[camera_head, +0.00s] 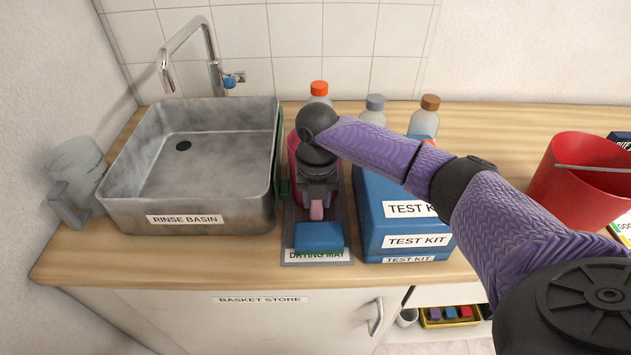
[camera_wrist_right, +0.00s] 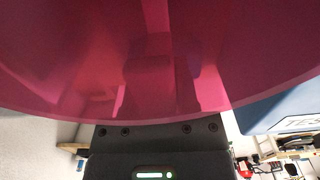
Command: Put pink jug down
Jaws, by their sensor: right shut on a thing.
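The pink jug (camera_head: 293,150) is over the drying mat (camera_head: 289,225), mostly hidden behind my right gripper (camera_head: 317,195). The gripper is shut on the jug, and a bit of pink handle (camera_head: 316,211) shows below its fingers. I cannot tell whether the jug's base touches the mat. My left gripper is not in view.
A blue sponge (camera_head: 319,236) lies at the mat's front. The metal rinse basin (camera_head: 190,205) stands left and blue test kit boxes (camera_head: 385,215) right. Several capped bottles (camera_head: 319,92) stand behind. A clear jug (camera_head: 75,165) and a red bucket (camera_head: 570,185) are farther out.

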